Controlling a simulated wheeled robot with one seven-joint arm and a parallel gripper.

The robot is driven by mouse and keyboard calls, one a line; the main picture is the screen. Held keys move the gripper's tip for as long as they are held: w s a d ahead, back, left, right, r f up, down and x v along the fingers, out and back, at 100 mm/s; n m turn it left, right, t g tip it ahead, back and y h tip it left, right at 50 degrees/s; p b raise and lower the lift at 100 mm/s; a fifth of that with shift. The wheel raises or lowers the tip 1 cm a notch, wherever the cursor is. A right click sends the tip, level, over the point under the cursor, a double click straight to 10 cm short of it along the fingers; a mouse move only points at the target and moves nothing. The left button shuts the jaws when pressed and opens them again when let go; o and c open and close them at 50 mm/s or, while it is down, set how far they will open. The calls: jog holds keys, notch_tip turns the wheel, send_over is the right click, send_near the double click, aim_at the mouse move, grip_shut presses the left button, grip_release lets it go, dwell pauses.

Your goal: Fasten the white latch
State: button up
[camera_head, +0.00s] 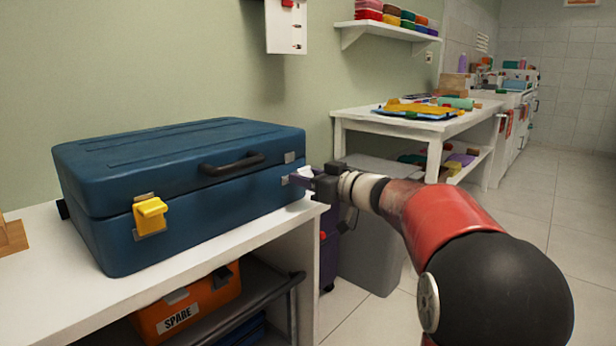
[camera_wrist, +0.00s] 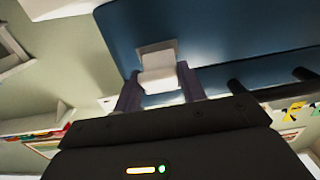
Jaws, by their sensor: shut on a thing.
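A blue case (camera_head: 190,190) with its lid down lies on a white bench. The white latch (camera_wrist: 160,78) is at the case's right end. In the wrist view it sits between my gripper's (camera_wrist: 160,92) two purple fingers, which are shut on it, with a metal plate (camera_wrist: 155,47) behind it on the blue wall. In the head view my gripper (camera_head: 302,177) reaches the case's right front corner from the right and hides most of the latch. A small metal catch (camera_head: 289,157) shows on the lid just above. I cannot tell whether the latch is engaged.
A yellow latch (camera_head: 150,215) is on the case's left front, and a black handle (camera_head: 232,164) is between the latches. Below the bench top (camera_head: 40,265) is an orange box (camera_head: 190,305). A grey bin (camera_head: 375,240) and a white table (camera_head: 400,122) stand behind my arm.

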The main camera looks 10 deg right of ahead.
aim_at(298, 158)
jog(key=r+g+p, duration=0.1)
jog(key=p, duration=0.1)
jog(key=r+g+h+p, duration=0.1)
jog(key=p, duration=0.1)
jog(key=shift+w+h, duration=0.25)
jog(key=shift+h, duration=0.05)
jog(key=p, duration=0.1)
jog(key=r+g+h+p, duration=0.1)
jog(key=p, duration=0.1)
jog(key=g+p, duration=0.1)
jog(key=p, duration=0.1)
jog(key=shift+w+a+r+h, duration=0.2)
jog(key=shift+w+a+h, duration=0.05)
jog(key=shift+w+h, duration=0.05)
jog(key=g+p, duration=0.1)
jog(key=g+h+p, duration=0.1)
jog(key=p, duration=0.1)
jog(key=shift+w+a+r, duration=0.1)
jog(key=shift+w+a, duration=0.15)
jog(key=shift+w, duration=0.1)
jog(key=shift+w+a+r+g+h+p, duration=0.1)
jog(key=shift+w+a+g+h+p, duration=0.1)
jog(key=shift+g+h, duration=0.35)
jog(key=shift+w+a+g+h+p, duration=0.1)
jog(key=shift+w+g+h+p, duration=0.1)
jog(key=shift+g+h, duration=0.35)
jog(key=o, duration=0.9)
jog(key=shift+c, duration=0.2)
